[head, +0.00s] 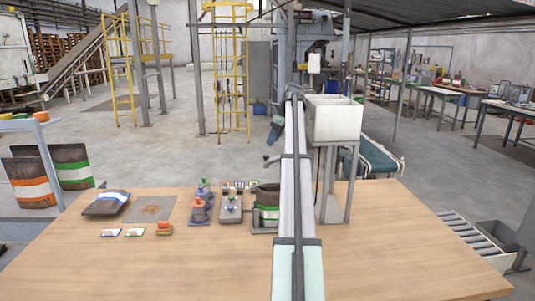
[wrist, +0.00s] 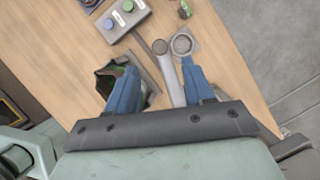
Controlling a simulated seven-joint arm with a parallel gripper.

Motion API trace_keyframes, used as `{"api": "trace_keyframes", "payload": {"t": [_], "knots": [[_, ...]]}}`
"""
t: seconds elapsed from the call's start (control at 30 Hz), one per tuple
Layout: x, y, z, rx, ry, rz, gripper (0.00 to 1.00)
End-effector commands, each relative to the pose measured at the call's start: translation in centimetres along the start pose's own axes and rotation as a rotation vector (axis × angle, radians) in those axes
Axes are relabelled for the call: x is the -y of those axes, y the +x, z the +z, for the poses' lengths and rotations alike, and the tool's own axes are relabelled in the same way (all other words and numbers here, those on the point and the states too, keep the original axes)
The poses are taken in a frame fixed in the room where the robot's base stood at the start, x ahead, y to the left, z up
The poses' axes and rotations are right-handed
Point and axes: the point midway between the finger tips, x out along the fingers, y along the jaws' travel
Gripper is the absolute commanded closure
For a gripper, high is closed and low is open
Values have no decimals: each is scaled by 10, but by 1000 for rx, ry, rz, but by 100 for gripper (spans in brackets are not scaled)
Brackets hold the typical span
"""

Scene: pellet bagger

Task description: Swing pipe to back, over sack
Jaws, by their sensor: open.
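A grey pipe (head: 271,160) sticks out to the left just behind my arm in the head view. In the wrist view a grey bar with a rounded end, seemingly the pipe (wrist: 160,47), shows between my fingers. My gripper (wrist: 160,70) is open, its two blue fingers apart on either side of the bar; I cannot tell if either touches it. A blue finger also shows in the head view (head: 275,129). The open sack (head: 267,213), with a green and white band, stands upright on the table; in the wrist view the sack (wrist: 104,80) is partly hidden by the left finger.
A white hopper (head: 332,118) on a grey stand (head: 331,200) is just right of my arm. A grey button box (head: 231,208) is left of the sack. A filled sack (head: 106,203) lies at the table's left. The table's right side is clear.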

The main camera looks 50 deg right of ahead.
Motion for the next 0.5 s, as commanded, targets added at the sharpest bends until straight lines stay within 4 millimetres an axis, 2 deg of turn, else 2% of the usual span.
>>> {"api": "trace_keyframes", "payload": {"t": [0.2, 0.5], "knots": [[-1, 39, -1, -1, -1, 1, 48], [0, 71, 0, 0, -1, 0, 48]]}}
